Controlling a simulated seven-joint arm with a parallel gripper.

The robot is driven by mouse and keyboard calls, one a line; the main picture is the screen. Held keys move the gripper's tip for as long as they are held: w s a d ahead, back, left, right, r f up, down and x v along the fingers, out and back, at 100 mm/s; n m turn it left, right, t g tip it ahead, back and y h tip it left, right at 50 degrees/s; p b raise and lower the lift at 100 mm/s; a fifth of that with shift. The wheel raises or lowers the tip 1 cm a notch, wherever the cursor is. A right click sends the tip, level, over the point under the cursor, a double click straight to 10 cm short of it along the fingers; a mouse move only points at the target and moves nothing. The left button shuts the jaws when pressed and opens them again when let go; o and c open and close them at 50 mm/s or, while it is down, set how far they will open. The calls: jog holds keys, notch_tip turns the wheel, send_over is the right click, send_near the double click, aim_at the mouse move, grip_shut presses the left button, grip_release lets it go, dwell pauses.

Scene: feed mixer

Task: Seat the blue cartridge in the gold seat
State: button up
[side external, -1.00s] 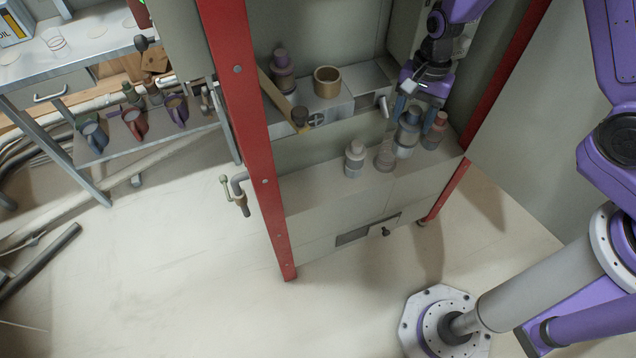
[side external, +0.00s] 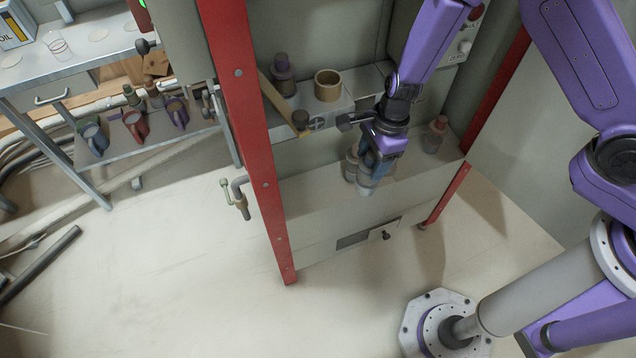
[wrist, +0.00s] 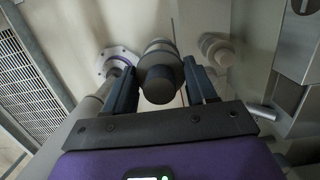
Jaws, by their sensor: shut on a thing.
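The gold seat (side external: 328,92) is an open ring-shaped cup on the upper ledge of the cabinet, and it looks empty. My gripper (side external: 372,165) is in front of the lower ledge, below and to the right of the seat. It is shut on the blue cartridge (side external: 366,187), whose lower end shows beneath the fingers, clear of the ledge. In the wrist view the cartridge (wrist: 160,84) sits between the two fingers (wrist: 160,92), its dark cap towards the camera. The gold seat is not seen in the wrist view.
A pale cartridge (side external: 350,166) stands close behind my gripper, partly hidden. A reddish cartridge (side external: 435,137) stands right on the lower ledge. A red post (side external: 243,130) bounds the cabinet.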

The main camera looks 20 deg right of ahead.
jog(key=w+a+f, duration=0.7)
jog(key=w+f, duration=0.4)
jog(key=f, duration=0.1)
jog(key=shift+w+a+f, duration=0.3)
jog(key=shift+w+a, duration=0.05)
dwell(0.4)
jog(key=shift+f, duration=0.15)
jog(key=o, duration=1.2)
jog(key=shift+c, duration=0.2)
notch_tip(320, 180, up, 17)
jog(key=d, duration=0.2)
jog(key=shift+d, duration=0.25)
